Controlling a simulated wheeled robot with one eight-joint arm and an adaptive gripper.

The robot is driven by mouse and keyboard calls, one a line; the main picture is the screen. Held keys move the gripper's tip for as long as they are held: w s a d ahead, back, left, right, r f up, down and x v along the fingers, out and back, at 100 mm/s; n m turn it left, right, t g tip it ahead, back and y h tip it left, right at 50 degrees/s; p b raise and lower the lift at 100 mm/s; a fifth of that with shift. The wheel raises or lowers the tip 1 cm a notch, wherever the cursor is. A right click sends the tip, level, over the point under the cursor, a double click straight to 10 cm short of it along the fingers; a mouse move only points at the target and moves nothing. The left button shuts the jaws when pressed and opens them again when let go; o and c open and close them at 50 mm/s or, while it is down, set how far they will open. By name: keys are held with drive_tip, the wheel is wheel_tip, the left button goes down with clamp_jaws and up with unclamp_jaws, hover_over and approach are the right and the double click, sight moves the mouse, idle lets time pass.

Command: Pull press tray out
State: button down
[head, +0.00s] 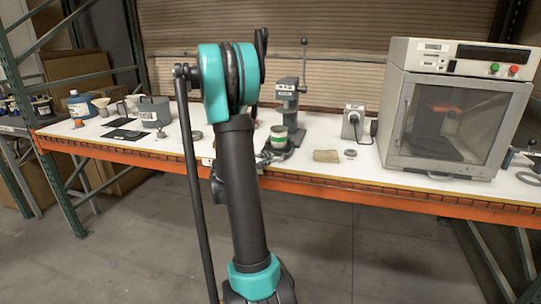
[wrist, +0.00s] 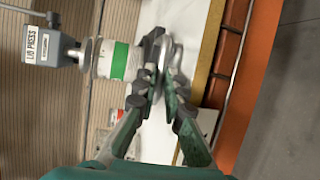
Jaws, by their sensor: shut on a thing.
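The grey lid press (head: 287,92) stands on the white bench, its lever upright. It also shows in the wrist view (wrist: 44,46), turned sideways, with its round press plate close to the can. A white can with a green band (head: 279,138) stands on the press's dark tray (head: 286,151). The can also shows in the wrist view (wrist: 118,60). My gripper (wrist: 163,82) is shut on the front of the press tray (wrist: 153,46), near the bench's front edge. The fingers hide most of the held part. In the head view my arm partly blocks the gripper.
A glass-doored machine (head: 455,112) stands at the right. A tan block (head: 326,156), a small disc (head: 350,153) and a grey switch box (head: 353,122) sit right of the press. A grey pot (head: 154,112) stands left. The orange bench beam (head: 330,190) runs along the front.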

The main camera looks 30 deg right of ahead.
drive_tip(key=shift+s+a, duration=0.45)
drive_tip(key=shift+a, duration=0.1)
drive_tip(key=c, duration=1.9)
unclamp_jaws()
drive_tip(key=v, duration=1.2)
drive_tip(key=shift+s, duration=0.1)
